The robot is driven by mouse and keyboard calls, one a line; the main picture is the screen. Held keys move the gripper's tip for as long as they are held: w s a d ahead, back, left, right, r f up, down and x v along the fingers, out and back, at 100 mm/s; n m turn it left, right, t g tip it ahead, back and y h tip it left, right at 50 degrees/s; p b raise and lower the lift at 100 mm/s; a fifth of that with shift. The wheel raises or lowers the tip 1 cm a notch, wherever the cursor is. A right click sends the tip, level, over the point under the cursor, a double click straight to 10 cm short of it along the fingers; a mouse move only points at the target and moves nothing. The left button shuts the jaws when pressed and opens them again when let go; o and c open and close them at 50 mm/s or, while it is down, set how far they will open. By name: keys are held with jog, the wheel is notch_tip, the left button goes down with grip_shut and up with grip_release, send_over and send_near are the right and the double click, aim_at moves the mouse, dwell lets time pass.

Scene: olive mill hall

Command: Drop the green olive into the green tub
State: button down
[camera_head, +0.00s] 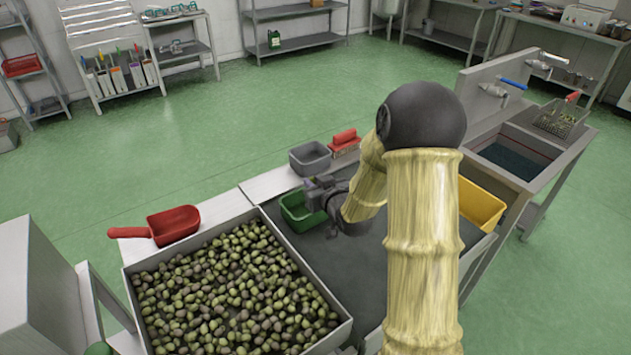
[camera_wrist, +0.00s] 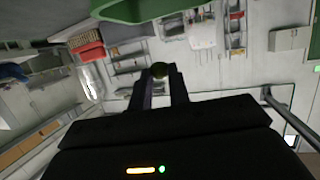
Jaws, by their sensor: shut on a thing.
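My gripper (camera_head: 312,192) is low at the right side of the green tub (camera_head: 292,222), covering part of its rim in the head view. In the wrist view, my gripper's two dark fingers (camera_wrist: 160,76) are shut on a dark green olive (camera_wrist: 158,69) at their tips. The green tub (camera_wrist: 135,10) shows at the top of the wrist view, apart from the olive in the picture. The olive cannot be made out in the head view. The tub's inside is only partly visible there.
A tray (camera_head: 345,328) full of olives stands in front, with a red scoop (camera_head: 174,225) at its far left. A grey tub (camera_head: 310,160) and a red-topped block (camera_head: 345,140) stand behind the green tub. A yellow tub (camera_head: 482,205) and a sink (camera_head: 510,155) are to the right.

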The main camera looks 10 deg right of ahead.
jog(key=shift+s+a+f+b, duration=0.1)
jog(key=shift+f+b, duration=0.95)
jog(key=shift+f, duration=0.45)
jog(key=shift+s+f+b, duration=0.1)
jog(key=shift+f+b, duration=0.95)
jog(key=shift+f, duration=0.45)
jog(key=c, duration=1.2)
grip_release()
jog(key=shift+c, duration=0.2)
jog(key=b+v, duration=0.3)
jog(key=v, duration=0.5)
jog(key=shift+s+b, duration=0.4)
